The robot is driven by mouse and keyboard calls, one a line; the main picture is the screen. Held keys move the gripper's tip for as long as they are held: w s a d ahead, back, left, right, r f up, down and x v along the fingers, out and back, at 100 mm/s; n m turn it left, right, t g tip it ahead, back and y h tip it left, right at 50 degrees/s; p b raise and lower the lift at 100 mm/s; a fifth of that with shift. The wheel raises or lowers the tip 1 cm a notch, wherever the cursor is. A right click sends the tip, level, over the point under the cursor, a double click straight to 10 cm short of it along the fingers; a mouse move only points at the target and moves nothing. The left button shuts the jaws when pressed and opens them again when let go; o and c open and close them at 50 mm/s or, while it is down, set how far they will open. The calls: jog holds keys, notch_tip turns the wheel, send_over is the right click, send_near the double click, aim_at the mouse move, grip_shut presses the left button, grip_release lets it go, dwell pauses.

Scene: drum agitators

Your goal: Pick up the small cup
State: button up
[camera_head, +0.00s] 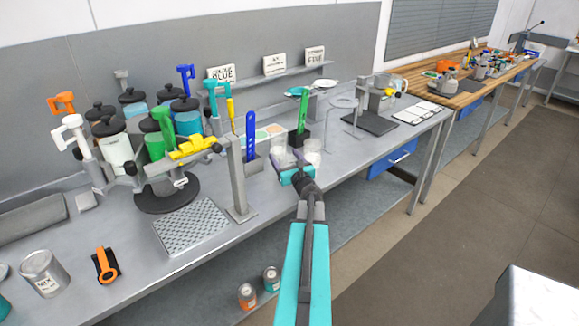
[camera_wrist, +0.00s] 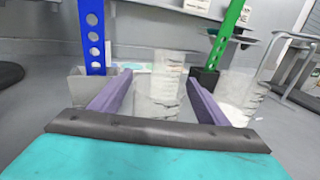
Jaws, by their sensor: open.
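Two clear cups stand side by side on the grey bench. The left cup (camera_head: 279,154) shows between my finger tips in the wrist view (camera_wrist: 160,80). The right cup (camera_head: 313,150) stands just outside my right finger, and it also shows in the wrist view (camera_wrist: 238,98). I cannot tell for sure which cup is the smaller. My gripper (camera_head: 287,161) is open, its purple fingers pointing at the left cup with one on each side in the wrist view (camera_wrist: 158,84). I cannot tell whether they touch it. The lower part of the left cup is partly hidden.
A blue perforated strip (camera_head: 250,137) stands in a grey holder behind left of the cups. A green strip (camera_head: 303,111) stands in a dark holder behind them. A grey post (camera_head: 238,180) stands left of my gripper. A ring stand (camera_head: 343,103) is to the right.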

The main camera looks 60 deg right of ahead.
jog(key=shift+w+d, duration=0.35)
jog(key=shift+w, duration=0.1)
dwell(0.3)
jog(key=c, duration=1.1)
jog(key=s+a+r+b, duration=0.1)
jog(key=s+a+r, duration=0.1)
jog(key=s, duration=0.3)
jog(key=s+a+r+b, duration=0.1)
jog(key=s+a+r, duration=0.2)
jog(key=s, duration=0.3)
jog(key=shift+s+a+b, duration=0.3)
jog(key=shift+b, duration=0.1)
